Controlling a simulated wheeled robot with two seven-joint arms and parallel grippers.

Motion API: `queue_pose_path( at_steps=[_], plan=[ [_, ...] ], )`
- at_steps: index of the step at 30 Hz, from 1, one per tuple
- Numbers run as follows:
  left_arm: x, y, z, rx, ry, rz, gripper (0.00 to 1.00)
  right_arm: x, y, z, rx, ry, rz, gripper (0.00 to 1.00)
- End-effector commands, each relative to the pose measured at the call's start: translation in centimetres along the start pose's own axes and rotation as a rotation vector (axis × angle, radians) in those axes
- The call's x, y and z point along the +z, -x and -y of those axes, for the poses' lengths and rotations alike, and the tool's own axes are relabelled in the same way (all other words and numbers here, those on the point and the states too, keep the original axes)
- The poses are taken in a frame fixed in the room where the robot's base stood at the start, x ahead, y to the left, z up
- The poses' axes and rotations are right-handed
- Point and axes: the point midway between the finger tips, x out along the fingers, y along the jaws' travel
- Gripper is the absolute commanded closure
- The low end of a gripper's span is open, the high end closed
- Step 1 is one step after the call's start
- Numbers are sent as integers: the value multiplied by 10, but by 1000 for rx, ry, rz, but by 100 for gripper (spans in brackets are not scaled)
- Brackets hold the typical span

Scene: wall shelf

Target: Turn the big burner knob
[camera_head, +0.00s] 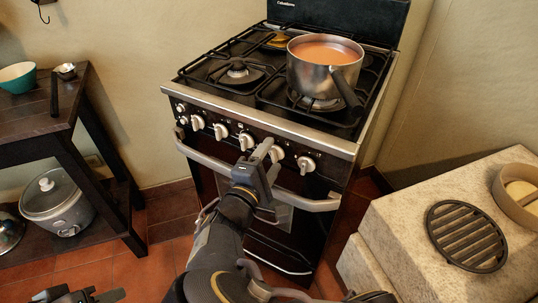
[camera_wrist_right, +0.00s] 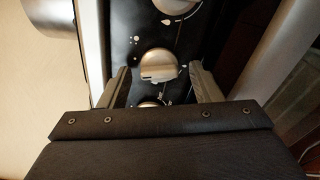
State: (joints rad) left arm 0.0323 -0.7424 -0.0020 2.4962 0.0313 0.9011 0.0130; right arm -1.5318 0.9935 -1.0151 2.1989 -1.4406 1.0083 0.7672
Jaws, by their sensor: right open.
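The stove (camera_head: 290,140) has a row of white-silver knobs on its black front panel. Visible ones include a knob at the right end (camera_head: 306,164), one beside my gripper (camera_head: 246,141) and one further left (camera_head: 221,131). Which is the big burner knob I cannot tell. My right gripper (camera_head: 268,160) is open in front of the panel, above the oven handle. In the right wrist view, a knob (camera_wrist_right: 158,66) lies between and just beyond the open fingers (camera_wrist_right: 163,86); contact is not clear. My left gripper (camera_head: 88,296) is partly cut off at the lower left, away from the stove.
A pot of orange-brown liquid (camera_head: 310,74) stands on the front right burner. The oven handle bar (camera_head: 318,204) runs below the knobs. A stone counter (camera_head: 400,222) with a black grate (camera_head: 467,236) is at right; a dark side table (camera_head: 30,118) is at left.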

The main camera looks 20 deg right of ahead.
Motion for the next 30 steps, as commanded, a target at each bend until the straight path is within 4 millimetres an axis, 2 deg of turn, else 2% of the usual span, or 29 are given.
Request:
queue_pose_path(
  at_steps=[4,14,23,30],
  plan=[
    [0,0,0,0,0,0,64,0,0,0,0,0,0,42],
    [0,0,0,0,0,0,64,0,0,0,0,1,0,85],
    [-3,6,-3,0,0,0,64,1,0,-2,-3,38,1,86],
    [-12,23,-10,0,0,0,64,2,0,-4,-15,172,2,86]
  ],
)
